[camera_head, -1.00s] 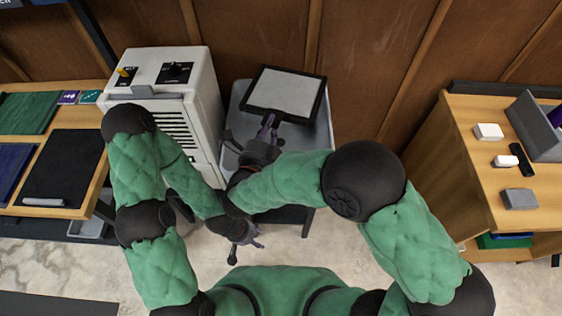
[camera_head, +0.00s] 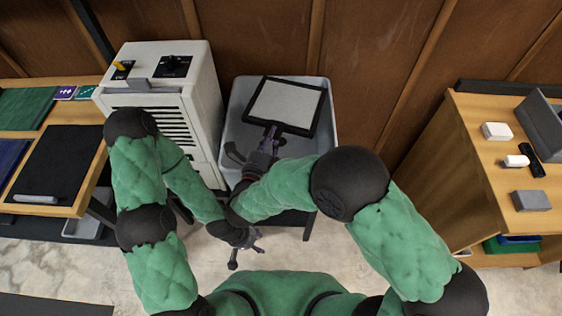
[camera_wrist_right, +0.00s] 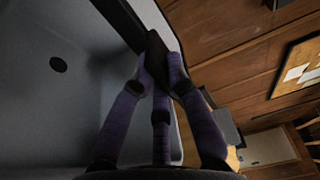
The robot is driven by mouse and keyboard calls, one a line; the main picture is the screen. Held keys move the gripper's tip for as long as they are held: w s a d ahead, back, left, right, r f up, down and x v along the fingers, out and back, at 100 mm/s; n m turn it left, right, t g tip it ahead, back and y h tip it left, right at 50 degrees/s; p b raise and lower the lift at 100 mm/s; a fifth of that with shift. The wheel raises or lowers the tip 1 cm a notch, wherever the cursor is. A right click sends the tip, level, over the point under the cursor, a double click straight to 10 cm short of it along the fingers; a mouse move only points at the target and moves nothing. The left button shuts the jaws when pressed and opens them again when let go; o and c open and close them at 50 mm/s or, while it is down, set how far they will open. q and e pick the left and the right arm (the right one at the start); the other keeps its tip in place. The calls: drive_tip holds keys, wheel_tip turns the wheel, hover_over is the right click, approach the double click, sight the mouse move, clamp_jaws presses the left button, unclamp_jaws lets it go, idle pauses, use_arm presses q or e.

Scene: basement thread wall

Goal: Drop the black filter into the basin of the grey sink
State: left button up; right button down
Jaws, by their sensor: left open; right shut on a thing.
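The black filter (camera_head: 285,105), a dark frame around a pale panel, is held by its near edge in my right gripper (camera_head: 268,142), which is shut on it. In the head view the filter lies over the back half of the grey sink (camera_head: 233,115). My left gripper (camera_head: 246,254) is open and empty, low in front of the sink, above the floor.
A white appliance (camera_head: 160,105) with dark slats stands close to the left of the sink. A wooden bench (camera_head: 80,205) is at far left. A wooden shelf unit (camera_head: 470,150) with small items stands at right. The wooden wall is behind the sink.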

drive_tip(key=c, duration=1.1)
unclamp_jaws()
drive_tip(key=shift+c, duration=0.2)
drive_tip(key=v, duration=1.2)
